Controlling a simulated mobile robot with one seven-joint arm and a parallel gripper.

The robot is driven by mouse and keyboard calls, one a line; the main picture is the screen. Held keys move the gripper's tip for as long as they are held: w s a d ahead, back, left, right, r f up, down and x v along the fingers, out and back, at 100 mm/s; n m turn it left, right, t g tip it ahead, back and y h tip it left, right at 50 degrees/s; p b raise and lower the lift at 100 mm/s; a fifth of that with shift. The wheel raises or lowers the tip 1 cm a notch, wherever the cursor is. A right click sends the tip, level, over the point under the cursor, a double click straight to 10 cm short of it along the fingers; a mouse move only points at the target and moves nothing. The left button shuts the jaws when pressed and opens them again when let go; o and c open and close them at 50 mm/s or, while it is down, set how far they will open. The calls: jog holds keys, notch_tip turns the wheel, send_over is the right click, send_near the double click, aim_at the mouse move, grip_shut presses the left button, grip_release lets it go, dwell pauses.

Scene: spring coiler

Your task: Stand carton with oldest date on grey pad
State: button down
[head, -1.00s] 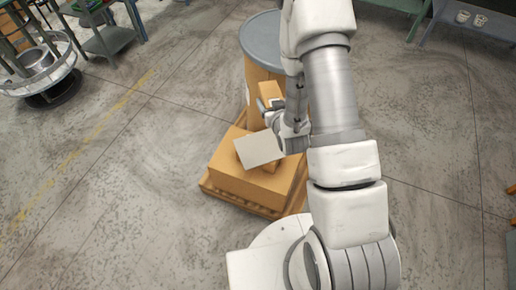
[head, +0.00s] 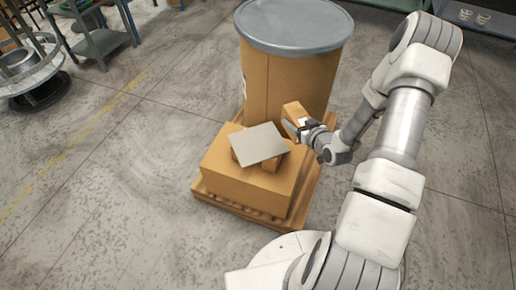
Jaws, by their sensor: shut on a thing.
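My gripper (head: 297,128) is shut on a small tan carton (head: 294,112), held right of and behind the grey pad. The gripper hides part of this carton. The pale grey pad (head: 258,144) is a flat square above a large cardboard box (head: 240,183); nothing stands on it. Another small tan carton (head: 270,165) shows partly from under the pad's front right edge, and more tan shows at its left and back edges. How the pad is supported is hidden. No dates can be read on the cartons.
The large box is on a wooden pallet (head: 240,208). A tall brown drum (head: 290,75) with a grey lid stands behind it. A metal coiler stand (head: 35,75) and a workbench (head: 100,40) are at upper left. The floor around is mostly clear.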

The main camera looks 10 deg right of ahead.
jog(key=shift+w+f, duration=0.1)
jog(key=shift+f, duration=0.15)
jog(key=a+f+b, duration=0.1)
jog(key=a+f, duration=0.1)
jog(key=a, duration=0.1)
jog(key=w+a+f+b, duration=0.1)
jog(key=a+f, duration=0.1)
jog(key=a, duration=0.2)
jog(key=w+a+f+b, duration=0.1)
jog(key=a+f, duration=0.2)
jog(key=a, duration=0.1)
jog(key=shift+w+b, duration=0.25)
jog(key=shift+b, duration=0.05)
jog(key=shift+f+b, duration=0.85)
jog(key=shift+f, duration=1.1)
jog(key=shift+f, duration=0.25)
grip_release()
